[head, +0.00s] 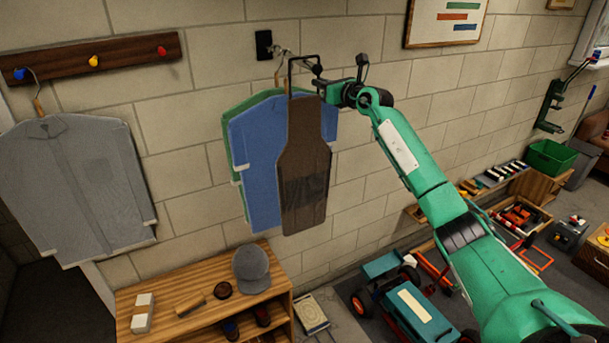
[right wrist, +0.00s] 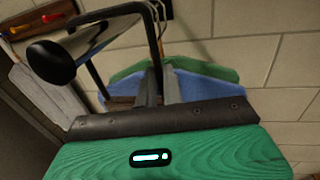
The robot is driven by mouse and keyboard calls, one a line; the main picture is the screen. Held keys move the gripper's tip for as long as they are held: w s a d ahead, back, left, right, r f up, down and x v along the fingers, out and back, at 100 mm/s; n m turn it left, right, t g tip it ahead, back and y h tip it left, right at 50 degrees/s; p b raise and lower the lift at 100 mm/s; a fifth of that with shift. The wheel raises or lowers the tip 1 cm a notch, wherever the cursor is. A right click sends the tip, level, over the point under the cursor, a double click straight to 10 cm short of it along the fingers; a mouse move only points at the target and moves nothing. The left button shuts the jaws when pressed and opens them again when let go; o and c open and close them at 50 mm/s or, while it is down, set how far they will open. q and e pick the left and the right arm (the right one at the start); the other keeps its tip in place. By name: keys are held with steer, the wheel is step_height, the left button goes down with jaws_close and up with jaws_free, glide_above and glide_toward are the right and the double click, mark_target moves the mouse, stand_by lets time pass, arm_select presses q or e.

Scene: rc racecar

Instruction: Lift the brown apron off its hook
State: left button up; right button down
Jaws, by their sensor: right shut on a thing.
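The brown apron (head: 305,165) hangs upright along the wall, in front of a blue shirt (head: 254,160) and a green shirt (head: 230,150). A black angular bar or loop (head: 291,72) rises above the apron's top, close to the metal hook (head: 283,51) by a black wall plate (head: 264,44). I cannot tell whether it still touches the hook. My right gripper (head: 324,90) is at the apron's upper right edge, shut on it. In the right wrist view its fingers (right wrist: 159,86) are close together; the apron is mostly hidden there. My left gripper is out of view.
A grey shirt (head: 75,180) hangs from a peg board (head: 90,60) at left. A wooden bench (head: 205,290) below carries a grey cap (head: 252,268). A blue-green car (head: 410,300) is on the floor. A framed chart (head: 445,22) hangs at upper right.

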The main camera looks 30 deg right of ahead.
steer(key=shift+s+r+b, duration=0.5)
steer(key=shift+r+b, duration=2.1)
steer(key=shift+r, duration=0.95)
steer(key=s+r+b, duration=0.2)
steer(key=s+b, duration=0.5)
steer(key=s, duration=1.2)
steer(key=shift+r, duration=0.4)
